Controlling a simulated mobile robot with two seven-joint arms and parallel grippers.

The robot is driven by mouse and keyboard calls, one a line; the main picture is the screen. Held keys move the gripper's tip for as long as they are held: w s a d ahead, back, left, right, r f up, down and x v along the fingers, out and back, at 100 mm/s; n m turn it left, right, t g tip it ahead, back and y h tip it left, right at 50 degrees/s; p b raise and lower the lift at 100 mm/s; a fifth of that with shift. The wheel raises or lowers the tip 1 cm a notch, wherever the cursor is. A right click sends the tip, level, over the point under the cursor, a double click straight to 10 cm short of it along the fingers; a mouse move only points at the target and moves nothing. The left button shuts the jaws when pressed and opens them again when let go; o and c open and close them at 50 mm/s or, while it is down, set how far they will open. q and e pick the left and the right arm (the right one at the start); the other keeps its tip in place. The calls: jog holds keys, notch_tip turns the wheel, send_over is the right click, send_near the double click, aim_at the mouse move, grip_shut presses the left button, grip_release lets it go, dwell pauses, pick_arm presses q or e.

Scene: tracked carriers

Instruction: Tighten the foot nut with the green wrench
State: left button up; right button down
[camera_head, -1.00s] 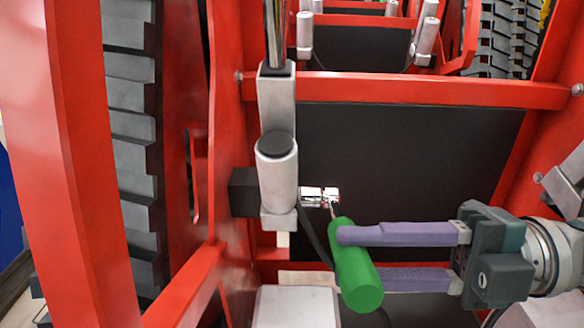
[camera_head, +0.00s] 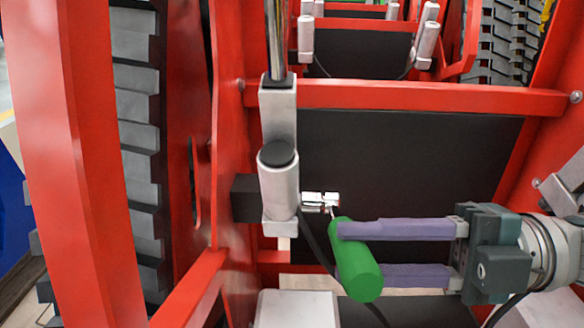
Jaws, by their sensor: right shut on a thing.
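The green wrench (camera_head: 357,262) has a thick green handle and a thin metal shaft. My right gripper (camera_head: 362,250) reaches in from the right, its two purple fingers shut on the green handle. The wrench's thin shaft points up and left to a small shiny metal nut (camera_head: 312,201) on the right side of the grey cylinder unit. The shaft's tip is at or very near the right end of the nut; I cannot tell how fully it is seated. My left gripper is not in view.
A grey cylinder (camera_head: 279,180) with a dark cap stands just left of the nut. A black cable (camera_head: 318,246) hangs beside the wrench. Red frame beams (camera_head: 420,95) close in above and at both sides. A dark panel (camera_head: 410,160) lies behind.

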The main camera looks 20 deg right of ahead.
jog(key=shift+w+r, duration=0.1)
jog(key=shift+r, duration=0.2)
jog(key=shift+w+d+r+m+p, duration=0.2)
jog(key=shift+w+r+m+p, duration=0.2)
jog(key=shift+r+m+p, duration=0.2)
jog(key=shift+w+d+r+m+p, duration=0.15)
jog(key=shift+w+r+m+p, duration=0.3)
jog(key=shift+r+m, duration=0.15)
jog(key=shift+w+d+r+m+p, duration=0.25)
jog(key=shift+w+r+m+p, duration=0.1)
jog(key=shift+w+r+m, duration=0.15)
